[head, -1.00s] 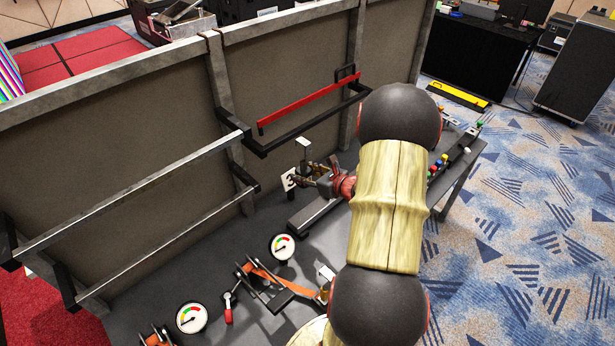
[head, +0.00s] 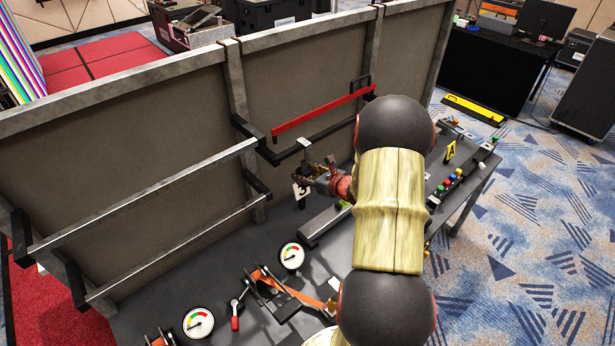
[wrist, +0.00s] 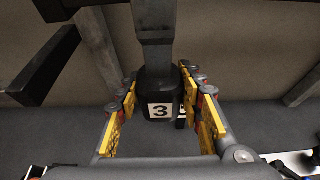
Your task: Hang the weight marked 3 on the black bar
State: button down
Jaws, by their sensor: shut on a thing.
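The weight marked 3 is a dark block with a white label; in the head view it (head: 301,193) hangs left of my gripper (head: 320,178). In the wrist view the weight (wrist: 160,107) sits between the yellow-padded fingers of my gripper (wrist: 160,118), which is shut on it. A dark stem rises from it toward the top of that view. The black bar (head: 335,130) runs along the wall panel below a red bar. The top of the weight's stem overlaps the black bar in the head view; I cannot tell whether they touch.
The red bar (head: 322,112) is just above the black bar. Two grey rails (head: 150,193) are on the panel to the left. Gauges (head: 199,323) and an orange-and-black clamp (head: 278,290) are on the grey table below.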

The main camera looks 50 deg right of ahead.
jog(key=shift+w+d+r, duration=0.1)
jog(key=shift+w, duration=0.75)
jog(key=shift+w+d+r, duration=0.1)
jog(key=shift+w, duration=0.7)
jog(key=shift+f+b, duration=0.95)
jog(key=shift+f, duration=0.25)
jog(key=c, duration=1.5)
grip_release()
jog(key=o, duration=0.4)
jog(key=shift+s+f, duration=0.1)
jog(key=shift+f, duration=0.05)
send_near(300, 168)
notch_tip(300, 168, down, 3)
jog(key=shift+s+d+f, duration=0.1)
jog(key=shift+s+d, duration=0.05)
jog(key=shift+d, duration=0.05)
